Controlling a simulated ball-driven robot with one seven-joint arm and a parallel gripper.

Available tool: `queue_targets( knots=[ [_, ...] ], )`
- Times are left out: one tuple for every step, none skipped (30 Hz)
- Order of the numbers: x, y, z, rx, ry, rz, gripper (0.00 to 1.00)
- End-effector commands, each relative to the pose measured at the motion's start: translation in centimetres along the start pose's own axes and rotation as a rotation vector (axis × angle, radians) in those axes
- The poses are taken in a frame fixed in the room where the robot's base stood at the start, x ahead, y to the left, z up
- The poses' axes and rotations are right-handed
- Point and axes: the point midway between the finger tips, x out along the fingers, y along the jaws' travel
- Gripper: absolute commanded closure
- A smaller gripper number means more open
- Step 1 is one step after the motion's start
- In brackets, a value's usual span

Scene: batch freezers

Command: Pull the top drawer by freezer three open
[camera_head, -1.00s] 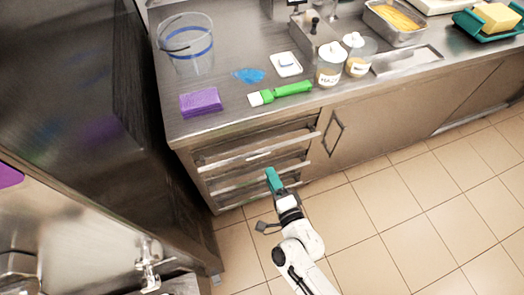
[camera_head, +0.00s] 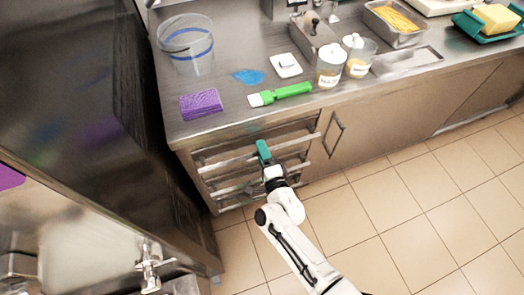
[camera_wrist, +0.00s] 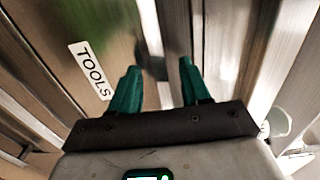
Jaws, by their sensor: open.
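The top drawer (camera_head: 222,152) is in the stack at the left end of the steel counter, and its front looks closed. Its long pale bar handle (camera_head: 224,162) runs across the front. My gripper (camera_head: 262,146) is at this handle, near its middle, with teal fingers. In the wrist view my gripper (camera_wrist: 158,82) is open, fingers apart. The pale handle bar (camera_wrist: 150,40) shows in the gap between them, with no clear sign of contact. A white TOOLS label (camera_wrist: 90,70) is on the drawer front to the left. My gripper hides part of the handle.
Lower drawers (camera_head: 232,190) with similar bars sit beneath. A cabinet door with a handle (camera_head: 333,134) is to the right. A dark steel unit (camera_head: 90,110) stands close on the left. On the counter are a purple cloth (camera_head: 201,104) and a green-handled brush (camera_head: 285,92). Tiled floor (camera_head: 400,210) is clear.

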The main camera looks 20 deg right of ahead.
Motion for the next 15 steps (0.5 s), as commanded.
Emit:
queue_targets(
  knots=[
    [0.20, 0.01, 0.00, 0.000, 0.000, 0.000, 0.53],
    [0.27, -0.01, 0.00, 0.000, 0.000, 0.000, 0.53],
    [0.33, -0.02, 0.00, 0.000, 0.000, 0.000, 0.53],
    [0.35, -0.03, 0.00, 0.000, 0.000, 0.000, 0.53],
    [0.36, -0.03, 0.00, 0.000, 0.000, 0.000, 0.53],
    [0.35, -0.03, 0.00, 0.000, 0.000, 0.000, 0.53],
    [0.34, -0.03, -0.01, 0.000, 0.000, 0.000, 0.53],
    [0.34, -0.03, -0.01, 0.000, 0.000, 0.000, 0.53],
    [0.33, -0.02, 0.00, 0.000, 0.000, 0.000, 0.53],
    [0.33, -0.02, -0.01, 0.000, 0.000, 0.000, 0.54],
    [0.32, -0.02, -0.01, 0.000, 0.000, 0.000, 0.57],
    [0.32, -0.02, -0.01, 0.000, 0.000, 0.000, 0.61],
    [0.32, -0.02, -0.01, 0.000, 0.000, 0.000, 0.64],
    [0.32, -0.02, -0.01, 0.000, 0.000, 0.000, 0.67],
    [0.31, -0.02, -0.01, 0.000, 0.000, 0.000, 0.70]
  ],
)
